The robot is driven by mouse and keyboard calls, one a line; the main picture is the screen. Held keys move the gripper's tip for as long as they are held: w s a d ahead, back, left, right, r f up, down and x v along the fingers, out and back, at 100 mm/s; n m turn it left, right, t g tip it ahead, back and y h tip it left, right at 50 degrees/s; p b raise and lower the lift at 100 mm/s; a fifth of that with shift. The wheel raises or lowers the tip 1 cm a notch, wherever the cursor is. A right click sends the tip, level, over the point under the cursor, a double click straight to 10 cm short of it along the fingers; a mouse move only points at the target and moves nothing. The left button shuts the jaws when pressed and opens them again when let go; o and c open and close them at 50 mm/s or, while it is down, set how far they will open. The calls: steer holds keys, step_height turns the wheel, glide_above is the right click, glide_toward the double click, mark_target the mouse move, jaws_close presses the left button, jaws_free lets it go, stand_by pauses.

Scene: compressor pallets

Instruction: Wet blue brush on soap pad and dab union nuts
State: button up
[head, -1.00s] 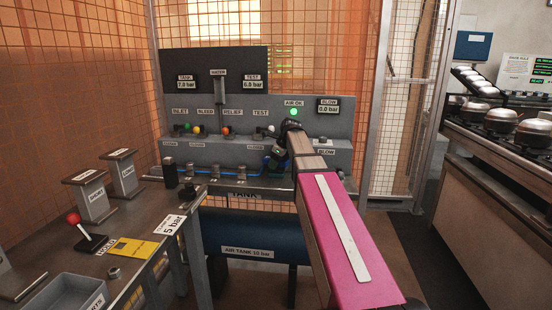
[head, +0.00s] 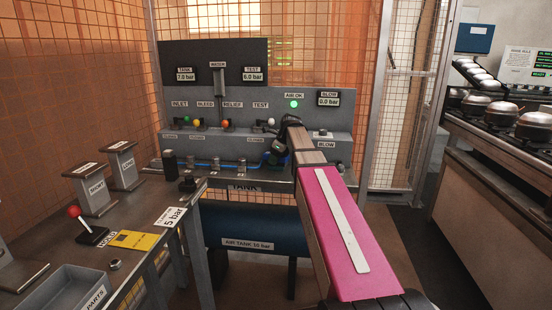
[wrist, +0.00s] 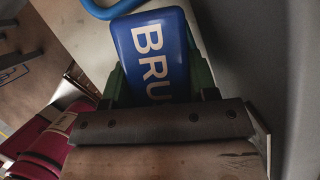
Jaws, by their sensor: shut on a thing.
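My gripper (head: 276,156) is at the back bench, low in front of the grey valve panel, seen small and dark at the end of my arm. In the wrist view its green fingers (wrist: 158,88) are shut on the blue brush (wrist: 152,42), whose block shows the white letters "BRU". The brush's bristles are hidden. A blue pipe (head: 228,167) runs along the bench left of my gripper, with metal fittings on it that look like the union nuts (head: 215,165). I cannot make out the soap pad.
The valve panel (head: 345,117) has coloured knobs and a lit green lamp (head: 294,104). A blue air tank (head: 285,232) sits below the bench. Mesh fencing stands behind.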

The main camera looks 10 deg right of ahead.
steer(key=shift+f, duration=0.25)
steer(key=shift+r, duration=0.1)
steer(key=shift+r, duration=2.95)
steer(key=shift+a, duration=0.1)
